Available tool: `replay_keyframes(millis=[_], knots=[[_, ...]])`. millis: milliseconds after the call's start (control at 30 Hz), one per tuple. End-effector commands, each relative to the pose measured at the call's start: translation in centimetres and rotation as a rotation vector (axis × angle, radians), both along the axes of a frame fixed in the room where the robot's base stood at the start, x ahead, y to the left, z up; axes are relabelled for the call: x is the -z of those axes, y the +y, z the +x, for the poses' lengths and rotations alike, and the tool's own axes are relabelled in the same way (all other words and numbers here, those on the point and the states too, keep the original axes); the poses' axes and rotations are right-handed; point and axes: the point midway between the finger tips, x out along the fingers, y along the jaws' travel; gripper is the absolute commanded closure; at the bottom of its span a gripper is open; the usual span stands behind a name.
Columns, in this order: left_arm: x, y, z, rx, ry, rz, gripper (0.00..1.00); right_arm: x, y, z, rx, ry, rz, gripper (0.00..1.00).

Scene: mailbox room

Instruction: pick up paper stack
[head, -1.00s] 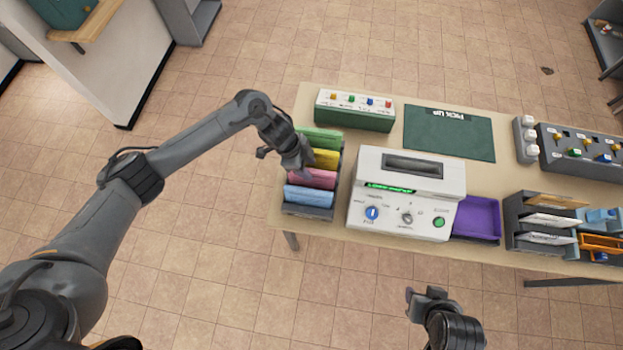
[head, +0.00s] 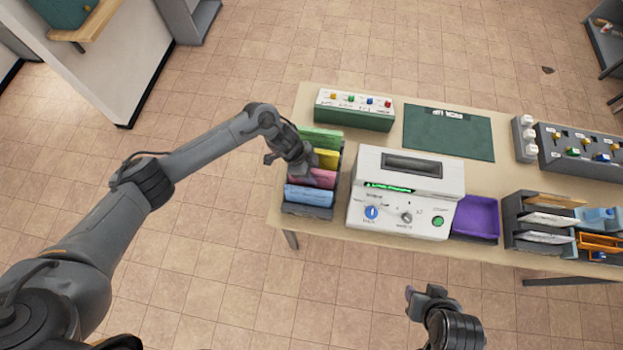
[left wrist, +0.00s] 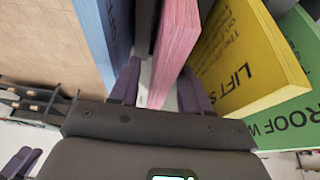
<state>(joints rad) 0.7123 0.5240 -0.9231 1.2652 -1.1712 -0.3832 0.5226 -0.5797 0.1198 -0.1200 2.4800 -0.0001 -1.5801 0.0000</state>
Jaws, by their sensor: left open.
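Several coloured paper stacks stand on edge in a dark slotted rack (head: 306,211) at the table's left end: green (head: 321,139), yellow (head: 327,159), pink (head: 321,178) and blue (head: 309,194). My left gripper (head: 304,173) is over the rack at the pink stack and partly covers it. In the left wrist view, the open left fingers (left wrist: 158,92) stand one on each side of the pink stack (left wrist: 174,45). The blue stack (left wrist: 103,35) is left of them, the yellow stack (left wrist: 245,55) right. My right gripper (head: 428,293) hangs in front of the table; its jaw state is unclear.
A white machine with knobs (head: 406,195) stands close right of the rack. A green switch box (head: 354,111) is behind. A purple tray (head: 475,217) and a grey sorter (head: 514,219) are farther right.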

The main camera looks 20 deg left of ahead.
Motion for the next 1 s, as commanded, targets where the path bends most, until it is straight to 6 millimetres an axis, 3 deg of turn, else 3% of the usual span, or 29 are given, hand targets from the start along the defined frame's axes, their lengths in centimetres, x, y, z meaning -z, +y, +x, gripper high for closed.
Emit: replay_keyframes(millis=[467, 800, 1000], knots=[[0.27, -0.02, -0.03, 0.0, 0.0, 0.0, 0.53, 0.02, 0.0, 0.0, 0.0, 0.0, 0.0, 0.57], [0.26, -0.01, -0.02, 0.0, 0.0, 0.0, 1.0, 0.02, 0.0, 0.0, 0.0, 0.0, 0.0, 0.57], [0.25, -0.01, -0.01, 0.0, 0.0, 0.0, 1.0, 0.02, 0.0, 0.0, 0.0, 0.0, 0.0, 0.57]])
